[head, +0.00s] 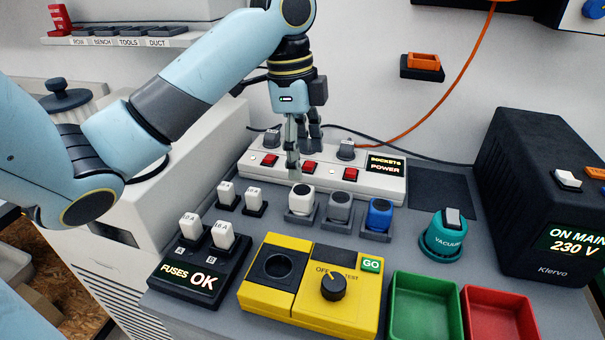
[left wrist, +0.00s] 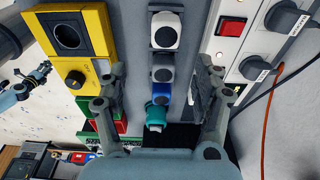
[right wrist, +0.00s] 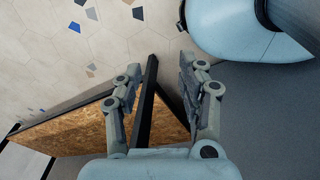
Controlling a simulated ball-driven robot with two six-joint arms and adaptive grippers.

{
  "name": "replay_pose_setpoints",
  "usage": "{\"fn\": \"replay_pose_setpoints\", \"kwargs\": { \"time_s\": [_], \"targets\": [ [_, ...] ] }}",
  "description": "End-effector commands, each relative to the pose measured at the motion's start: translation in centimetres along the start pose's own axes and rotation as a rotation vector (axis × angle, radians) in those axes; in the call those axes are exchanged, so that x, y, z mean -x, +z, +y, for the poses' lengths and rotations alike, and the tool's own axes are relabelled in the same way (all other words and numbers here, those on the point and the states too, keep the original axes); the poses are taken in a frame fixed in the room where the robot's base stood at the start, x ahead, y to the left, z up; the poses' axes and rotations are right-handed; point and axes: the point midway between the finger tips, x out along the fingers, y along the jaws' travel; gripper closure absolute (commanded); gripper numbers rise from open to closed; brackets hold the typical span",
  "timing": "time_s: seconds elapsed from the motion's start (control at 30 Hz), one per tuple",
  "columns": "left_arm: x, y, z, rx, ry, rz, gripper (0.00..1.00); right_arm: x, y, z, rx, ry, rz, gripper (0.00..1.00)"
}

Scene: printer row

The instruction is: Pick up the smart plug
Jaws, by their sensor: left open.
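Three block-shaped plugs stand in a row of grey holders on the bench: a white one (head: 301,199), a grey one (head: 339,207) and a blue one (head: 379,213). No label tells me which is the smart plug. The white (left wrist: 165,36), grey (left wrist: 162,75) and blue (left wrist: 161,98) plugs also show in the left wrist view. My left gripper (head: 301,160) is open and empty above and behind this row, in front of the socket strip. In its wrist view, the row lies between the spread fingers (left wrist: 160,78). My right gripper (right wrist: 158,75) is open and empty, away from the bench.
The white socket strip (head: 384,184) with red switches stands behind the row. A yellow tester (head: 309,292), a fuse block (head: 187,282), green (head: 424,307) and red (head: 499,315) trays are in front. A teal vacuum plug (head: 446,238) and black power box (head: 545,195) are right.

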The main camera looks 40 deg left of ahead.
Motion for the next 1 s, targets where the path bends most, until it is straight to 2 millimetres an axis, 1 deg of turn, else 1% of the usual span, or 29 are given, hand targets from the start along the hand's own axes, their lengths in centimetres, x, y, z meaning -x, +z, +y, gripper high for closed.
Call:
{"fn": "replay_pose_setpoints", "kwargs": {
  "time_s": [0.03,0.2,0.43,0.6,0.67,0.8,1.0],
  "targets": [
    [-1.5,0.1,0.0,0.001,0.001,0.0,0.33,-1.3,0.7,0.3,0.003,0.005,-0.007,0.6],
    [-4.0,0.1,0.0,0.003,0.0,0.0,0.33,-3.5,2.3,1.0,0.008,0.015,-0.028,0.6],
    [-4.9,0.3,-0.2,0.004,-0.002,-0.001,0.33,-4.5,1.7,0.6,0.006,0.011,-0.018,0.6],
    [-6.6,1.1,-0.5,0.006,0.0,-0.003,0.33,-6.4,1.8,-0.2,0.003,0.003,-0.016,0.6],
    [-7.6,1.6,-0.7,0.007,0.003,-0.003,0.33,-6.4,1.8,-0.5,0.001,-0.001,-0.017,0.6],
    [-9.3,1.4,-0.6,0.005,0.001,0.001,0.33,-6.4,1.8,-0.9,-0.001,-0.005,-0.017,0.6],
    [-9.4,1.5,-0.7,0.004,-0.002,-0.001,0.33,-6.4,1.8,-0.5,0.001,-0.001,-0.017,0.6]
  ]
}}
